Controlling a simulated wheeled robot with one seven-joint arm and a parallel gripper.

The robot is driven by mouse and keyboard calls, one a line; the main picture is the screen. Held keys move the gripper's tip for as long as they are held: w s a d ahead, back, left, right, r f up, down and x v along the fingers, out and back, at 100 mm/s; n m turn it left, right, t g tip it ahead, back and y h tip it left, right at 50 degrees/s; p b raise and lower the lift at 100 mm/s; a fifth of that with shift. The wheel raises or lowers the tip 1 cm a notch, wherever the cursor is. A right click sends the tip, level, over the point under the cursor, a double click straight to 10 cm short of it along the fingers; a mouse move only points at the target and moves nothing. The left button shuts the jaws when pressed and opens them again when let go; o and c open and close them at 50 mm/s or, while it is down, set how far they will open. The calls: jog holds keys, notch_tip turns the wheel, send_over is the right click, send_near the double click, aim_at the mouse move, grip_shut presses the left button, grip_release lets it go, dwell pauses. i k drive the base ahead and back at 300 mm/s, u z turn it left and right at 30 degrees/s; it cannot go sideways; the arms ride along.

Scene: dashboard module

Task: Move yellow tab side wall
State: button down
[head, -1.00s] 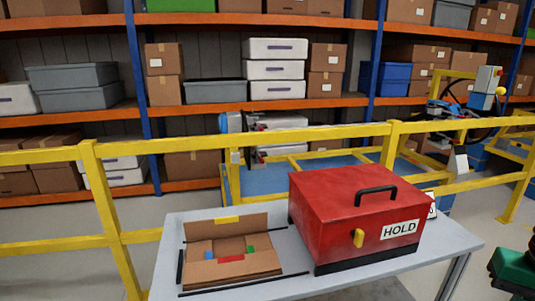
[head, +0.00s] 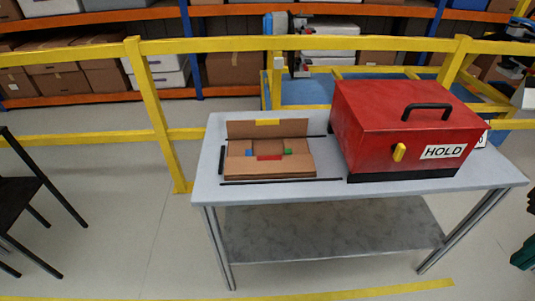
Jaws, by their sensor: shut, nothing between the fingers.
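An open cardboard box (head: 268,168) lies on the left part of the grey table (head: 400,190). Its back flap stands up and carries a yellow tab (head: 267,122) at its top edge. A blue tab (head: 249,153) is on the left, a green tab (head: 287,152) on the right and a red tab (head: 269,157) at the front middle. Black strips lie around the box on the tabletop. My gripper is not in the head view.
A red case (head: 385,130) with a black handle and a HOLD label stands on the table's right half. A yellow railing (head: 200,46) runs behind the table. A black chair (head: 25,205) stands at the far left. The floor in front is clear.

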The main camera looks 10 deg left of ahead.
aim_at(272, 127)
jog(key=u, duration=1.95)
jog(key=k, duration=0.95)
jog(key=z, duration=0.95)
jog(key=i, duration=0.8)
